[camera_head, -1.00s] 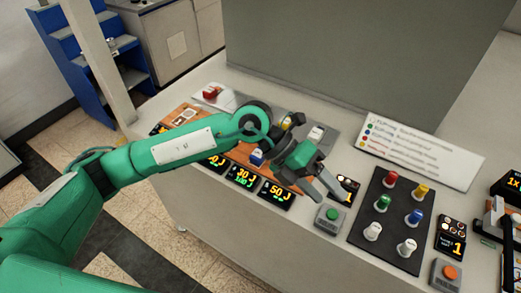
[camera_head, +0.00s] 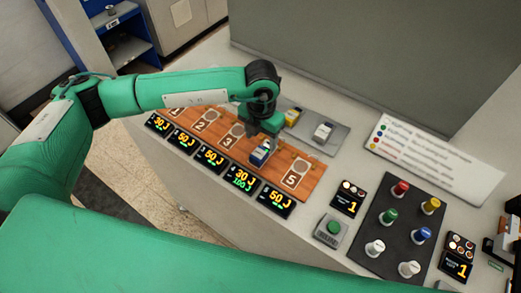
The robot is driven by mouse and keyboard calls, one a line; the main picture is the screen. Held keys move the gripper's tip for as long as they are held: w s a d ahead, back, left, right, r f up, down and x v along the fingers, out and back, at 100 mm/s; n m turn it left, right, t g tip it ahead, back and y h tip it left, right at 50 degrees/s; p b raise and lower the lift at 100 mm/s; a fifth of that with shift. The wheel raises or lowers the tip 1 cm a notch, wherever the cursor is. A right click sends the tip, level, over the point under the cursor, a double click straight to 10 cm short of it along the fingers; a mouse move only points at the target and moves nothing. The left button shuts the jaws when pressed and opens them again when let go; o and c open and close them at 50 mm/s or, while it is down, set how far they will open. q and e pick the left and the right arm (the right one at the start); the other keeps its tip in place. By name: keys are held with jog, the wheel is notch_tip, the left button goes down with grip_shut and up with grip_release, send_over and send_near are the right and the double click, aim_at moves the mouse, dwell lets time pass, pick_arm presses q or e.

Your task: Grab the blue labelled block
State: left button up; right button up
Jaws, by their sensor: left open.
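The blue labelled block (camera_head: 261,152) has a white part with markings and stands on the wooden board (camera_head: 312,190), between the spots numbered 3 and 5. My left gripper (camera_head: 264,133) points down just above and behind the block. It is open with nothing seen in it; its fingertips are small and partly hidden, and I cannot tell if they touch the block. My right gripper is out of the picture.
A yellow block (camera_head: 292,117) and a white block (camera_head: 322,132) stand on a grey plate (camera_head: 337,142) behind the board. Several small displays (camera_head: 243,179) line the board's front. A green button box (camera_head: 331,229) and a dark panel of coloured knobs (camera_head: 396,226) are to the right.

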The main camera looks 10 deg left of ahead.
aim_at(260, 152)
pick_arm(q)
jog(key=shift+s+f+p, duration=0.15)
jog(key=shift+f+p, duration=0.4)
jog(key=shift+f, duration=0.2)
notch_tip(260, 152, down, 3)
jog(key=shift+f+p, duration=0.1)
jog(key=shift+p, duration=0.9)
jog(key=shift+f, duration=0.65)
jog(key=c, duration=1.1)
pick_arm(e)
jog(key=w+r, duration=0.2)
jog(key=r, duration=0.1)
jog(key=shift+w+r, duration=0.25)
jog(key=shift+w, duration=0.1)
pick_arm(q)
jog(key=shift+r, duration=0.1)
jog(key=shift+c, duration=0.2)
